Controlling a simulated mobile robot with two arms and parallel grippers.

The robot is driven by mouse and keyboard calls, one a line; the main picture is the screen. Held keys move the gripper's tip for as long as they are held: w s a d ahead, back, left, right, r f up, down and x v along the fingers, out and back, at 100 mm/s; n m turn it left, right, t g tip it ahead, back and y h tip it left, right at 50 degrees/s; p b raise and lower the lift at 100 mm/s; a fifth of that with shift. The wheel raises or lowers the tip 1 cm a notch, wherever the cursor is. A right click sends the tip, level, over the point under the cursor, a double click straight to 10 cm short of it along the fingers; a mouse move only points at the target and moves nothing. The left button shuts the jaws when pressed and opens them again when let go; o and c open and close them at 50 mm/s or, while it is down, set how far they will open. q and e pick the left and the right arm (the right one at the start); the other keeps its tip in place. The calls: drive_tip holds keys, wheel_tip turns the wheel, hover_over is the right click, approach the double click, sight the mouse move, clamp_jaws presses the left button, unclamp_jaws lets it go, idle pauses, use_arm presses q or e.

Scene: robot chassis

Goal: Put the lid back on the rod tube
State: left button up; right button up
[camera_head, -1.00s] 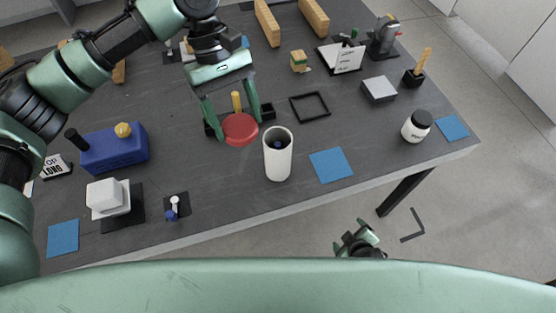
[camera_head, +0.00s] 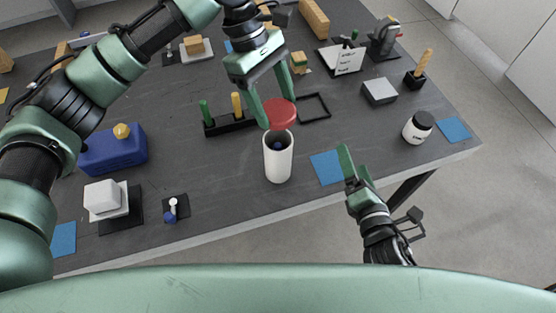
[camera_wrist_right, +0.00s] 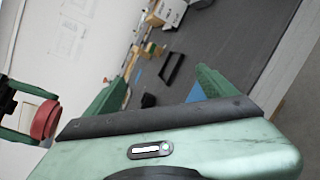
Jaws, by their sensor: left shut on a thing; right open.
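The white rod tube (camera_head: 278,163) stands upright near the table's front edge in the head view, its top open. Something dark blue shows inside it. My left gripper (camera_head: 273,100) is shut on the red round lid (camera_head: 280,114) and holds it over the back of the tube's mouth. I cannot tell how large the gap between lid and tube is. The lid also shows at the left of the right wrist view (camera_wrist_right: 45,120). My right gripper (camera_head: 354,165) is open and empty, at the table's front edge to the right of the tube. Its fingers show in the right wrist view (camera_wrist_right: 160,92).
A black rack (camera_head: 229,126) with a green and a yellow rod stands left behind the tube. A black frame (camera_head: 314,107) lies behind right, a blue mat (camera_head: 328,167) right, a white jar (camera_head: 418,128) further right. A blue box (camera_head: 112,152) stands left.

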drive_tip(key=s+a+n+y, duration=0.2)
drive_tip(key=a+n+y, duration=0.35)
drive_tip(key=n, duration=0.35)
drive_tip(key=n+g+y, duration=0.1)
drive_tip(key=n+y, duration=0.3)
drive_tip(key=n, duration=0.3)
approach(278, 149)
drive_tip(key=f, duration=0.2)
drive_tip(key=shift+s+d+r+h, duration=0.25)
drive_tip(key=shift+s+d, duration=0.1)
drive_tip(key=shift+d, duration=0.15)
drive_tip(key=x, duration=1.2)
drive_tip(key=shift+f, duration=0.15)
clamp_jaws()
use_arm(q)
drive_tip(key=shift+f, duration=2.45)
